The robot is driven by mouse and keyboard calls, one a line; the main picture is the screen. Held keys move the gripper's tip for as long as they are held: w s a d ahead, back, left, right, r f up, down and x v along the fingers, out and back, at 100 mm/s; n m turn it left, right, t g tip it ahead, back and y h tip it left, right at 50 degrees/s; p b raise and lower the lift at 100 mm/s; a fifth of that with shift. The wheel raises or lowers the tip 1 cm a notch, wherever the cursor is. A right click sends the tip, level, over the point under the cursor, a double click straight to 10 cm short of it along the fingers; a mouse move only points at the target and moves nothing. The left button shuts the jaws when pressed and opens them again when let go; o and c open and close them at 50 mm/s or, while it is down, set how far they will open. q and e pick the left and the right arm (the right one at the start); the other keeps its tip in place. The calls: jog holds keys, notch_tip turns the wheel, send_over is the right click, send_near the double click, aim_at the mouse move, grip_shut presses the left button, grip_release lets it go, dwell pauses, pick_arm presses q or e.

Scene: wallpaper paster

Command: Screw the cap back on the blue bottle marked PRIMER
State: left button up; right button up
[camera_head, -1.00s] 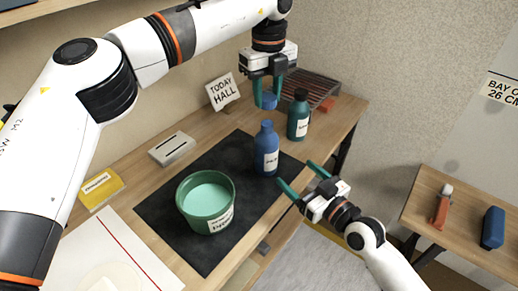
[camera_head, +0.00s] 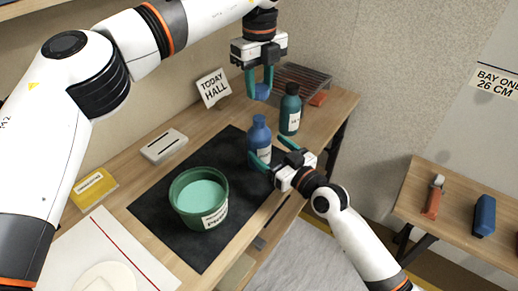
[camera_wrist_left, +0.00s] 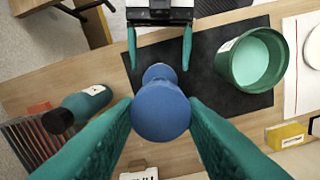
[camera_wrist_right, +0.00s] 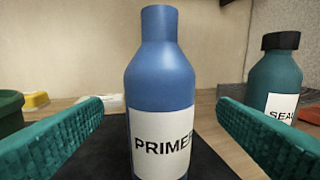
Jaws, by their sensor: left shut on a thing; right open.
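The blue bottle (camera_head: 259,135) stands upright and uncapped on the black mat; its PRIMER label shows in the right wrist view (camera_wrist_right: 162,100). My left gripper (camera_head: 259,88) is shut on the blue cap (camera_head: 262,91) and holds it above the bottle. In the left wrist view the cap (camera_wrist_left: 161,110) covers most of the bottle below it. My right gripper (camera_head: 274,152) is open, with its fingers reaching toward the bottle low on its front side. In the right wrist view the bottle stands between the two fingers, with space on both sides.
A dark green bottle (camera_head: 290,110) with a black cap stands right of the primer. A green tub (camera_head: 199,199) of pale paste sits on the mat (camera_head: 150,210). A wire rack (camera_head: 300,80) and a TODAY HALL sign (camera_head: 213,87) are at the back.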

aim_at(259, 118)
jog(key=shift+x, duration=2.25)
jog(key=c, duration=1.5)
pick_arm(q)
jog(key=shift+f, duration=2.45)
jog(key=shift+f, duration=0.15)
jog(key=shift+f, duration=0.75)
jog(key=shift+f, duration=0.6)
